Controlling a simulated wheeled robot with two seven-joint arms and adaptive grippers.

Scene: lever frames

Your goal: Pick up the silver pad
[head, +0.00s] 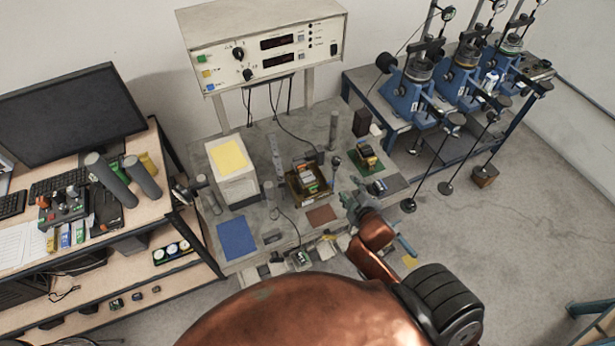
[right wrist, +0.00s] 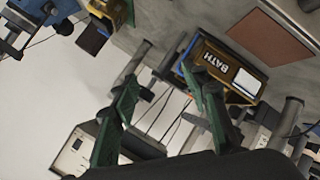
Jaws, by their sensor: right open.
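A flat grey pad (head: 396,182) lies at the right edge of the bench, with a small dark and blue item (head: 378,187) at its left. I cannot tell for sure that this is the silver pad. My right gripper (head: 350,201) is just left of and in front of it, small and partly hidden by its own arm. In the right wrist view its two green fingers (right wrist: 165,98) are spread apart with nothing between them. My left gripper is not in view.
The bench (head: 290,226) also carries a blue pad (head: 237,238), a brown pad (head: 322,215), a white block with a yellow top (head: 229,156), and several grey posts. A control box (head: 265,48) stands behind. Blue lever frames (head: 410,97) stand at the right. Floor is clear at far right.

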